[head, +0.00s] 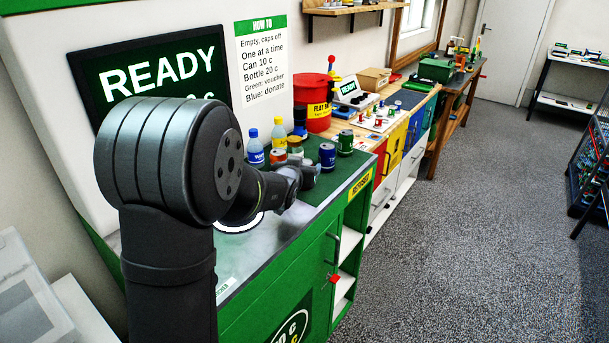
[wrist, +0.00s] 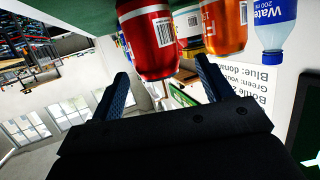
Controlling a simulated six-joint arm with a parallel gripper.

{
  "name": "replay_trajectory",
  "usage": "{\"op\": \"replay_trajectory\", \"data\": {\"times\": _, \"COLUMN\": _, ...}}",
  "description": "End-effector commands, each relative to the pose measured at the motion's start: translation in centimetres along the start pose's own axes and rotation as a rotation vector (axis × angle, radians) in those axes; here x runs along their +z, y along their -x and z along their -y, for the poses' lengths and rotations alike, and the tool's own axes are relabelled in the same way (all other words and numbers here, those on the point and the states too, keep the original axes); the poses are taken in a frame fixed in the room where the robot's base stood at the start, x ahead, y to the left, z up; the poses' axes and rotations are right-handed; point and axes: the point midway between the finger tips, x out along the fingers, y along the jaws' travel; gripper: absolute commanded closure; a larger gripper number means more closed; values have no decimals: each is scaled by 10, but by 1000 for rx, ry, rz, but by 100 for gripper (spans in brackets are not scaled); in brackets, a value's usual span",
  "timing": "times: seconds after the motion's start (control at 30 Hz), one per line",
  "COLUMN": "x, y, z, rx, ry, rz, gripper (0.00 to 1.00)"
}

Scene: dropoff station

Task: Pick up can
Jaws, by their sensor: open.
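Several cans and bottles stand on the green counter top (head: 325,185). A blue can (head: 327,157) and a green can (head: 345,143) stand to the right of my gripper (head: 303,180) in the head view. An orange can (head: 278,156) is partly hidden behind my arm. In the wrist view, which is upside down, a red can (wrist: 154,40) with a barcode is nearest, ahead of my open, empty gripper (wrist: 167,82). An orange container (wrist: 223,25) stands beside it. I cannot make out the red can in the head view. The task does not say which can.
Water bottles (head: 256,150) stand close to the cans; one also shows in the wrist view (wrist: 276,25). A screen (head: 160,75) reading READY rises behind the counter. A red bin (head: 318,93) and a workbench lie beyond.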

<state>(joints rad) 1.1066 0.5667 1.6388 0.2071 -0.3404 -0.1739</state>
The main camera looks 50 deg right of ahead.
Motion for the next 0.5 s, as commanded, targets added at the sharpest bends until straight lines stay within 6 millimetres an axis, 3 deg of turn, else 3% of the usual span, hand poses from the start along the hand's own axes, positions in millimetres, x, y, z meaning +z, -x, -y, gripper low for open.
{"op": "replay_trajectory", "data": {"times": 0.2, "x": 2, "y": -26, "z": -2, "rx": -1, "ry": 1, "rz": 0, "gripper": 27}}
{"op": "replay_trajectory", "data": {"times": 0.5, "x": 2, "y": -31, "z": -2, "rx": -1, "ry": 1, "rz": 0, "gripper": 27}}
